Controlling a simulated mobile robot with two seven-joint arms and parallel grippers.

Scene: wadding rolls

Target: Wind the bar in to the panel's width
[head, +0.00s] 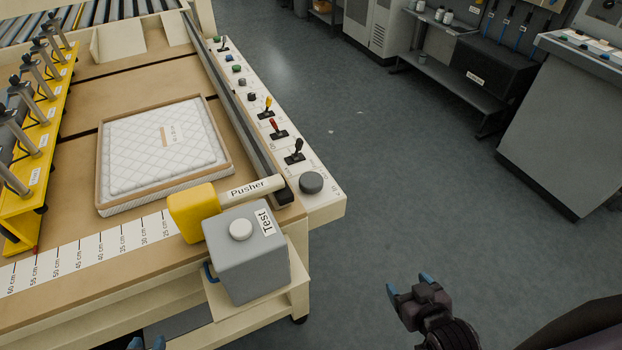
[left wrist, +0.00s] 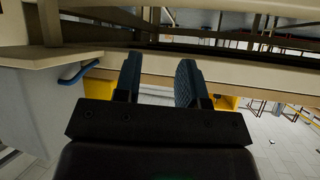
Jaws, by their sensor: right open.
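The yellow bar (head: 50,135) with several grey posts stands along the left of the tan table. A red mark at its near end is by the 55 cm line of the white scale (head: 100,246). The white quilted panel (head: 135,140) lies in a tan frame right of the bar, apart from it; its label is too small to read. My left gripper (head: 147,344) is below the table's front edge, only its blue fingertips showing. In the left wrist view its fingers (left wrist: 158,82) are apart and empty. My right gripper (head: 409,285) is open and empty over the floor.
A grey "Test" box (head: 245,270) with a blue handle (head: 208,272) stands at the table's front corner, beside the yellow Pusher block (head: 193,212). Open floor lies right; black shelving stands behind.

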